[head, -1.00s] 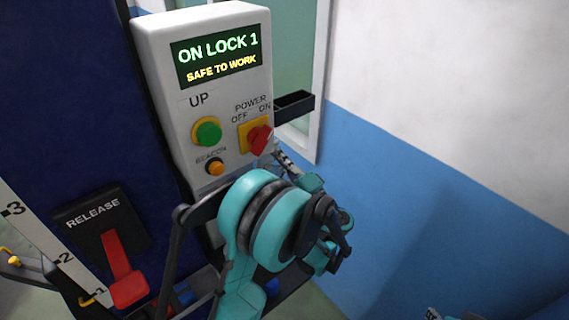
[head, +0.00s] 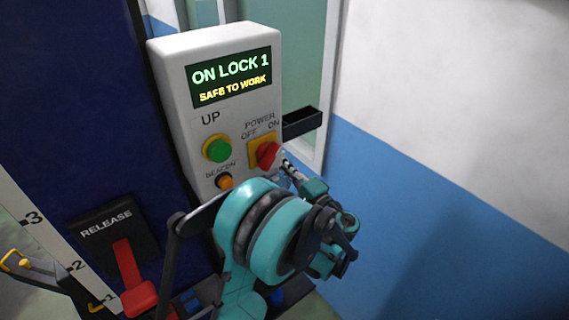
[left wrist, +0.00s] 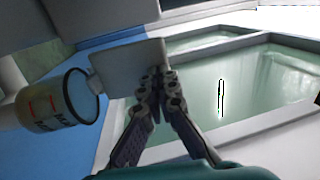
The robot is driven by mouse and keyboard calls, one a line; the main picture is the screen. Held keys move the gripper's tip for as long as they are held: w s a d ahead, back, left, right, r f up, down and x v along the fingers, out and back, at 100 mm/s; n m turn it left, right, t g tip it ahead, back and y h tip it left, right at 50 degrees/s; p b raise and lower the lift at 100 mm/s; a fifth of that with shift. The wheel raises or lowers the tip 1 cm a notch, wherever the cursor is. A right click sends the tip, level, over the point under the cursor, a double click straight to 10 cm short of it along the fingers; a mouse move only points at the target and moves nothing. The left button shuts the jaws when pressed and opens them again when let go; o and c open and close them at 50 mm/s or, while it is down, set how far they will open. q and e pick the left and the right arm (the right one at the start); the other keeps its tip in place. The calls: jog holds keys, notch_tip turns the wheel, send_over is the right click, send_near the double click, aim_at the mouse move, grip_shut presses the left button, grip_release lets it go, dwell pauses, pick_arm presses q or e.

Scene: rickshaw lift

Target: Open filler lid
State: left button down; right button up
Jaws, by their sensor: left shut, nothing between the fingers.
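My left gripper (head: 288,165) is just right of and below the red power switch, its arm covering part of the cabinet below. In the left wrist view its two fingers (left wrist: 157,82) are together and empty, with the tips at the lower edge of a pale, flat-faced block (left wrist: 122,62). I cannot tell whether they touch it. Left of the block is a cylindrical container (left wrist: 50,108) with red marks, dark lettering and a dark rim, lying sideways in the picture. I cannot make out for certain which part is the filler lid. My right gripper is not in view.
The control box (head: 215,110) reads "ON LOCK 1, SAFE TO WORK", with a green button (head: 216,148), an orange beacon button (head: 224,181) and a red power switch (head: 267,154). A red release lever (head: 132,275) is lower left. The wall at right (head: 450,200) is clear.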

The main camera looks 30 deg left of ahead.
pick_arm(q)
jog(key=a+h+p, duration=0.1)
jog(key=p, duration=0.1)
jog(key=w+a+r+g+h+p, duration=0.1)
jog(key=h+p, duration=0.1)
jog(key=shift+a+r+p, duration=0.2)
jog(key=shift+a+p, duration=0.1)
jog(key=shift+w+a+f, duration=0.1)
jog(key=shift+w+a, duration=0.1)
jog(key=shift+a, duration=0.25)
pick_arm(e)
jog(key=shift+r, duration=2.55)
pick_arm(q)
jog(key=shift+d, duration=0.1)
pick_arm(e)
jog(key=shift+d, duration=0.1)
